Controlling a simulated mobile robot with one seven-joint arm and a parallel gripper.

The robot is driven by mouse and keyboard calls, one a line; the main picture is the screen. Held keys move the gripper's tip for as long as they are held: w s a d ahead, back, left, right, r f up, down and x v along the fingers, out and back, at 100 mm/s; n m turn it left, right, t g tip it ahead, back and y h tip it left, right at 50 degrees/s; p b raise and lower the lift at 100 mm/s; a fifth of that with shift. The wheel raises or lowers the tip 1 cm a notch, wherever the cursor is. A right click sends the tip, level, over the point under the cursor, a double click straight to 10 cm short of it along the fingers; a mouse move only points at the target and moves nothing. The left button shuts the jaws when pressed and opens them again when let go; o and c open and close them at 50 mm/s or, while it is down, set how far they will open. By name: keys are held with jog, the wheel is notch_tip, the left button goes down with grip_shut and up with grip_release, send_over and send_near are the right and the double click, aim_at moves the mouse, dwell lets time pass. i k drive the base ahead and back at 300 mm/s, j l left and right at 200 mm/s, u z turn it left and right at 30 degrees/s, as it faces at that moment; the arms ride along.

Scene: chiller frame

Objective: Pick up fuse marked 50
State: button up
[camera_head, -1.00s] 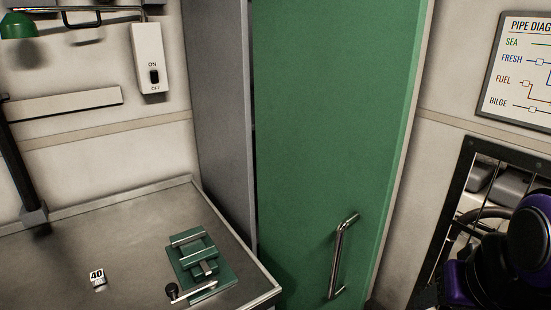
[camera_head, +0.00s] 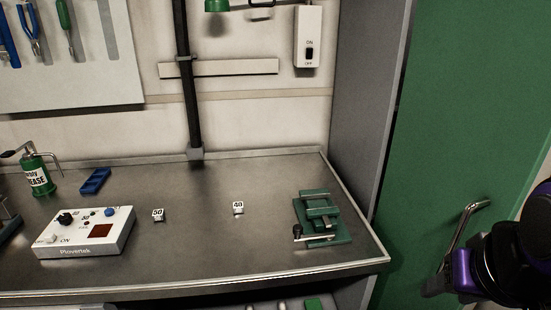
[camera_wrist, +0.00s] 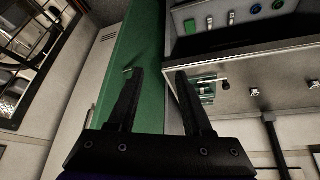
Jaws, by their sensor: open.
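The fuse marked 50 (camera_head: 158,214) is a small white block with a black number, standing on the metal workbench (camera_head: 190,250) just right of a white control box. A similar fuse marked 40 (camera_head: 238,207) stands to its right. In the wrist view my gripper (camera_wrist: 160,75) is open and empty, with two black fingers apart in front of the green door. It is well away from the bench. In the head view my arm (camera_head: 500,260) shows at the lower right, and I cannot make out its fingers clearly there.
A white Plovertek box (camera_head: 85,245) with knobs stands left of the fuses. A green vise (camera_head: 322,220) is at the bench's right end. A blue tray (camera_head: 95,181) and green grease can (camera_head: 38,178) are further left. A black post (camera_head: 187,90) rises at the back.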

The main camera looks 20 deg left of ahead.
aim_at(157, 215)
jog(key=u, duration=0.4)
jog(key=j+u, duration=0.15)
jog(key=u, duration=0.3)
jog(key=j+u, duration=0.1)
jog(key=u, duration=0.3)
jog(key=l+u, duration=0.1)
jog(key=u, duration=0.2)
jog(key=l+u, duration=0.25)
jog(key=i+j, duration=0.1)
jog(key=j, duration=0.25)
jog(key=i+j, duration=0.1)
jog(key=j, duration=0.3)
jog(key=i+j, duration=0.1)
jog(key=j, duration=0.25)
jog(key=i+j, duration=0.1)
jog(key=j, duration=0.3)
jog(key=j+z, duration=0.2)
jog(key=z, duration=0.2)
jog(key=i+j+z, duration=0.1)
jog(key=z, duration=0.3)
jog(key=j, duration=0.1)
